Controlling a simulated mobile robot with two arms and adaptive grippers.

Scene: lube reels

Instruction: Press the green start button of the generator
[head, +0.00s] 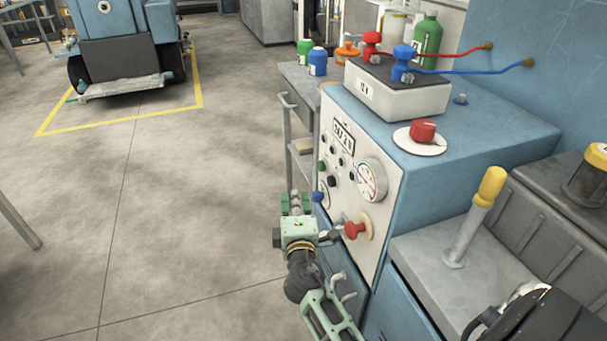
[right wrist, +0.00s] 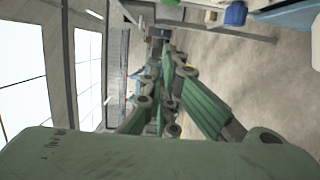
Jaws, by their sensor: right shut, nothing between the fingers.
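The generator (head: 450,150) is a blue cabinet with a white front panel (head: 368,247). A small green button (head: 321,166) is at the panel's left edge, beside a black one (head: 332,181). My right gripper (head: 297,200) is shut and empty. It is in front of the panel, below and left of the green button in the picture, and appears apart from it. Its green fingers also show in the right wrist view (right wrist: 165,85), where the button cannot be made out. My left gripper is not in view.
A round gauge (head: 371,181) and a red knob (head: 354,230) are on the panel. A white battery box (head: 397,92) with red and blue clamps and a red switch (head: 423,131) are on top. A grey cart (head: 297,78) stands behind.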

